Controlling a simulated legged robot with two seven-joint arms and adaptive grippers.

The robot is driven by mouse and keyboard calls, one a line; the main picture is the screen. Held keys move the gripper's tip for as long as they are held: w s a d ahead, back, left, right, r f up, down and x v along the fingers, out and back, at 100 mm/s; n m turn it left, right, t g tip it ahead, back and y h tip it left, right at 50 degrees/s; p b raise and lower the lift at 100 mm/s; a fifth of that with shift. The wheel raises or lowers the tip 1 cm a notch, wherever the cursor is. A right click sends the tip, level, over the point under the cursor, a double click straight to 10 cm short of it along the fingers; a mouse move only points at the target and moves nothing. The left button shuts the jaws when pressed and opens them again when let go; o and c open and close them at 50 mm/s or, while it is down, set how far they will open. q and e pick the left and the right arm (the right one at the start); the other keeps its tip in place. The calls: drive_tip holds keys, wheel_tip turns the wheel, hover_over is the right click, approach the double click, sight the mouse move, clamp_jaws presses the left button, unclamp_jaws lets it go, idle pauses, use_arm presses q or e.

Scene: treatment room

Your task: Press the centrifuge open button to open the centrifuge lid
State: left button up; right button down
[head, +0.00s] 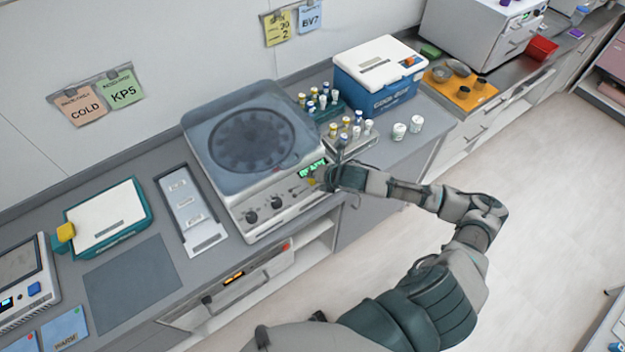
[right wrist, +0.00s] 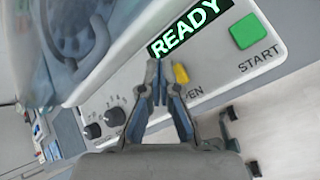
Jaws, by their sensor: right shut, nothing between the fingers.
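The centrifuge (head: 228,160) stands on the counter with its translucent lid (head: 250,135) down over the round rotor. Its front panel holds two dark knobs, a green display and buttons. In the right wrist view the display (right wrist: 190,27) reads READY. The yellow open button (right wrist: 181,74) is just right of my right gripper's fingertips (right wrist: 158,68), its label partly hidden by a finger. The green START button (right wrist: 244,31) is farther right. My right gripper, also in the head view (head: 326,178), is shut and empty at the panel; I cannot tell whether it touches. My left gripper is not in view.
A blue cooler box (head: 378,85) and vial racks (head: 349,138) stand right of the centrifuge. Two white-capped containers (head: 399,131) stand near the counter edge. A grey tray (head: 190,208) and teal-edged box (head: 108,218) are to the left.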

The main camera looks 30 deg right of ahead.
drive_tip(key=shift+f+p, duration=0.3)
idle(0.7)
drive_tip(key=shift+f, duration=0.6)
idle(0.9)
drive_tip(key=shift+r+p, duration=1)
drive_tip(key=shift+p, duration=0.15)
wheel_tip(320, 180, up, 5)
drive_tip(key=p, duration=0.6)
idle(0.4)
